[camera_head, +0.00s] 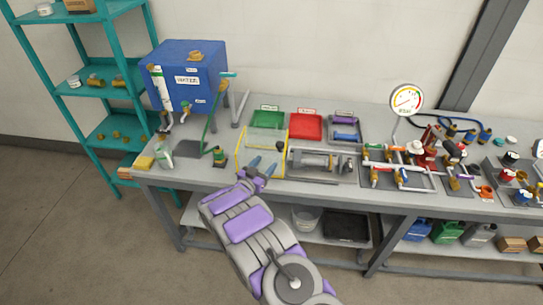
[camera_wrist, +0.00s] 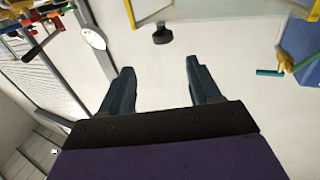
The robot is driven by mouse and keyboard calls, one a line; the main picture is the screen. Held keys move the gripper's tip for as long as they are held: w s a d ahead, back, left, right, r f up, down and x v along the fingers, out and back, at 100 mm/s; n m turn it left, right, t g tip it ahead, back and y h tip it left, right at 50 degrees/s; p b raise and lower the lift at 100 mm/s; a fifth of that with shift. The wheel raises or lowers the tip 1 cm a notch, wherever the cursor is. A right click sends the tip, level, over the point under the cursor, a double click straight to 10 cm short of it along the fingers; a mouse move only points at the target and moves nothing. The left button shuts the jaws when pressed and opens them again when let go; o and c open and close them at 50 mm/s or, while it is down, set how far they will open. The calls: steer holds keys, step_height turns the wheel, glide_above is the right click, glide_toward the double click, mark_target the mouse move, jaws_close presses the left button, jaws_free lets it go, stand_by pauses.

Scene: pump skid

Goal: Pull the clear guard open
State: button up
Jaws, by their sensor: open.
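The clear guard (camera_head: 262,140) is a see-through panel with a yellow frame, on the bench left of the pump assembly. A black knob (camera_head: 280,146) sits near its right side. My gripper (camera_head: 263,165) is open and empty at the guard's front edge, just left of and nearer than the knob. In the wrist view my gripper (camera_wrist: 160,68) has its two fingers apart. The black knob (camera_wrist: 162,35) lies beyond the fingertips, roughly in line with the gap and not between them. Part of the guard's yellow frame (camera_wrist: 150,9) shows at the top edge.
The pump and motor assembly (camera_head: 322,162) stands close to the right of the guard. Green (camera_head: 268,119) and red (camera_head: 306,126) trays lie behind. A blue tank (camera_head: 186,75) stands at the back left, with a green valve (camera_head: 219,157) in front. Piping fills the right.

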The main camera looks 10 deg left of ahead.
steer(key=v, duration=0.3)
steer(key=shift+s+a, duration=0.1)
steer(key=shift+s, duration=0.2)
steer(key=shift+w, duration=0.1)
step_height(320, 180, up, 12)
steer(key=w+d+n+g+y+b, duration=0.1)
steer(key=w+n+g+y, duration=0.2)
steer(key=y, duration=0.5)
steer(key=s+d+r+g+y, duration=0.2)
steer(key=s+d+r+g, duration=0.15)
steer(key=s, duration=0.35)
steer(key=s+d+g+h+b, duration=0.1)
steer(key=s+d+g, duration=0.3)
steer(key=s+d, duration=0.4)
steer(key=s+d+r+n+g+h+b, duration=0.1)
steer(key=s+d+g, duration=0.3)
steer(key=s, duration=1.8)
steer(key=s+d+g+h+b, duration=0.1)
steer(key=s+d+g, duration=0.3)
steer(key=s+d, duration=0.8)
steer(key=s, duration=0.4)
steer(key=shift+d+r, duration=0.15)
steer(key=shift+r, duration=0.25)
